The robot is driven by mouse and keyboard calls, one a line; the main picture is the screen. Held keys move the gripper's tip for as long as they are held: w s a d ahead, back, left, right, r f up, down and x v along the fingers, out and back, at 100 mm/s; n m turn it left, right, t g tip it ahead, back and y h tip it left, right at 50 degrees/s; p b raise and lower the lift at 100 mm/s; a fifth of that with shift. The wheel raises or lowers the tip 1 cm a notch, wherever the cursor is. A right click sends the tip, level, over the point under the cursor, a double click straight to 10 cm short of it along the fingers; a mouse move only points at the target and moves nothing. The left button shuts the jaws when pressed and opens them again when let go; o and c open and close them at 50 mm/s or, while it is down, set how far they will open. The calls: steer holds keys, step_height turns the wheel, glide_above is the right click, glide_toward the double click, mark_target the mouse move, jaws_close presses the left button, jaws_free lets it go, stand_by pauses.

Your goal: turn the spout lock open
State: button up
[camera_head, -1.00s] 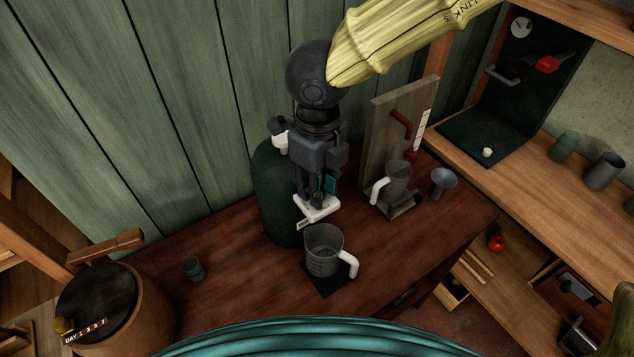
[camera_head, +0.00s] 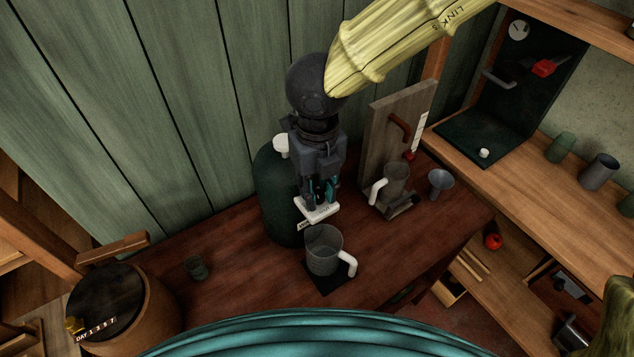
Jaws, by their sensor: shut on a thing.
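A dark green rounded tank (camera_head: 272,198) stands on the brown table against the plank wall. A white piece (camera_head: 318,211), which looks like the spout lock, sticks out from the tank's front right side. My gripper (camera_head: 318,197) points down from above, with its fingertips at this white piece and closed on it. The fingers hide part of the piece, so its exact angle is hard to tell. A grey see-through jug (camera_head: 323,254) with a white handle stands on a dark mat (camera_head: 330,287) just below the white piece.
A wooden stand (camera_head: 382,140) with a red-brown lever, holding another jug (camera_head: 394,184), is close on the right. A grey funnel-like cup (camera_head: 440,183) stands beside it. A small cup (camera_head: 196,268) and a lidded barrel (camera_head: 120,300) are at left. The table's front left is fairly clear.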

mark_target(318, 193)
steer(key=shift+m, duration=0.6)
steer(key=o, duration=1)
steer(key=shift+o, duration=0.2)
steer(key=shift+r, duration=0.1)
step_height(318, 193, up, 12)
